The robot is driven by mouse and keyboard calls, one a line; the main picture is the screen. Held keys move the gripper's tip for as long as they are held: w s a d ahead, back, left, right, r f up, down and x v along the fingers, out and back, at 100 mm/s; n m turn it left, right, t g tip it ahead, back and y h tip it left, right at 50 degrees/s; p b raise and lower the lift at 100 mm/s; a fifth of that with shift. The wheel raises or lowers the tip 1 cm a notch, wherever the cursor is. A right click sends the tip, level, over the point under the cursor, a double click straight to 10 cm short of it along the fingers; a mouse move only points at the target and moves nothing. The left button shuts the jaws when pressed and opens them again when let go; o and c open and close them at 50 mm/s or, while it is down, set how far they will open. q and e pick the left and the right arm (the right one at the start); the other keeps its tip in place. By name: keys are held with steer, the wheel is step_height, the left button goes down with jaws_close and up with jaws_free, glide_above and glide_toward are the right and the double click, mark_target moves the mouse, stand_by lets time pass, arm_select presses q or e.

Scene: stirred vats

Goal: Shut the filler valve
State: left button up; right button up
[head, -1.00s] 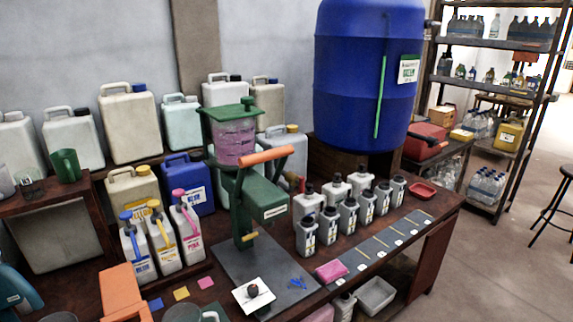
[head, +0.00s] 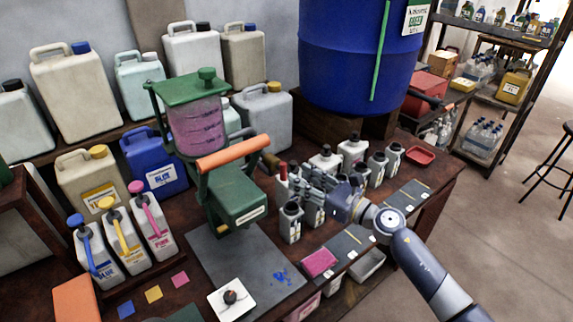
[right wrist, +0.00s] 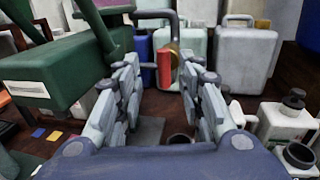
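The green filler (head: 235,195) stands on the bench with pink liquid in its clear tank (head: 197,130) and an orange bar handle (head: 234,153). A brass valve (head: 270,160) with a red lever (head: 283,171) sits at its right side. In the right wrist view the red lever (right wrist: 163,68) looks upright in the picture beside the brass part (right wrist: 174,52). My right gripper (head: 298,180) is open at the lever; in the right wrist view its fingers (right wrist: 160,88) are spread, with the lever seen between and beyond them. I cannot tell whether they touch it. My left gripper is out of view.
Grey bottles (head: 376,165) stand close around my right gripper. Pump bottles (head: 95,248) stand left of the filler. A dark mat (head: 245,262) with blue spots lies in front.

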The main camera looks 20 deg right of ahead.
mark_target(280, 169)
steer(key=p+x, duration=0.1)
steer(key=x, duration=0.5)
steer(key=shift+w+d+f, duration=0.2)
steer(key=shift+f, duration=0.05)
steer(key=shift+c, duration=0.3)
jaws_close()
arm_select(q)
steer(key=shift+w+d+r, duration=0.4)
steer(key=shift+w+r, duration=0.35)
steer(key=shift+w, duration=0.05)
